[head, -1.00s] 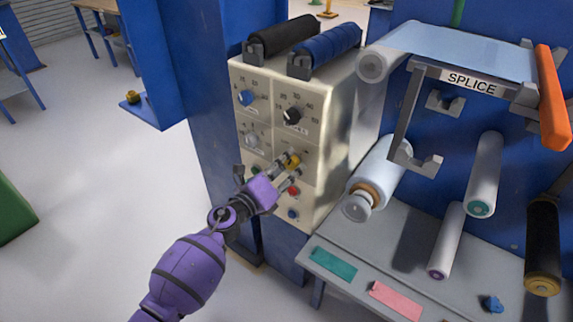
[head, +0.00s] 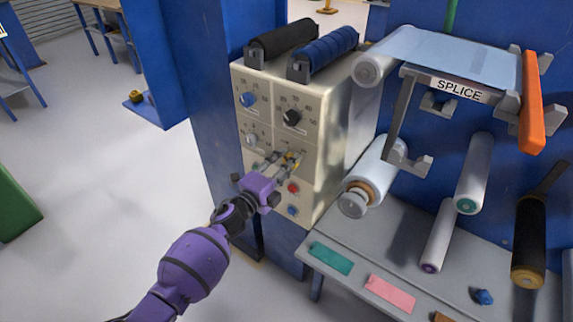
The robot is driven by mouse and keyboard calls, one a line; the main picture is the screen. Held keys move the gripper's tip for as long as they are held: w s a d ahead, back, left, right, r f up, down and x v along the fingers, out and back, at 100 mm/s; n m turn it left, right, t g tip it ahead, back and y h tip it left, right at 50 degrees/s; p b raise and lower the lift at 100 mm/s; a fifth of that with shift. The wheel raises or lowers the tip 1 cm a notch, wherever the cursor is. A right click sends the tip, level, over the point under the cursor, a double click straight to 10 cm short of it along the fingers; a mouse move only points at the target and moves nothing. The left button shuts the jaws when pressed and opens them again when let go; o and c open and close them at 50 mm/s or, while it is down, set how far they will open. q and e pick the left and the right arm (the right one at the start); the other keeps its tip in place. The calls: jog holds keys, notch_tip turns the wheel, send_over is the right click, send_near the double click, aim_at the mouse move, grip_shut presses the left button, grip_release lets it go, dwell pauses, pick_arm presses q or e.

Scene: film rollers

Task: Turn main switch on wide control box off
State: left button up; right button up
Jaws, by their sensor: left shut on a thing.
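The wide control box (head: 335,130) is a cream cabinet fixed to a blue column. Its front carries a blue knob (head: 248,100), a black knob (head: 292,118), a grey knob (head: 251,140), a red button (head: 292,188) and a blue button (head: 291,211). A yellow knob (head: 293,158) sits right of centre; I take it for the main switch. My left gripper (head: 281,163) is at the panel front, its fingers shut on the yellow knob, which they partly cover. My right gripper is not in view.
A black roller (head: 283,41) and a blue roller (head: 328,50) lie on the box top. To the right, a grey table (head: 370,245) and the SPLICE frame (head: 458,89) with film rolls stand close to the box. Open floor (head: 90,210) lies to the left.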

pick_arm(q)
jog(key=shift+s+a+f+n, duration=0.1)
jog(key=shift+a+f+n, duration=0.05)
jog(key=shift+f+n, duration=0.35)
jog(key=o, duration=0.9)
jog(key=shift+o, duration=0.8)
jog(key=shift+r, duration=0.25)
jog(key=v, duration=1.2)
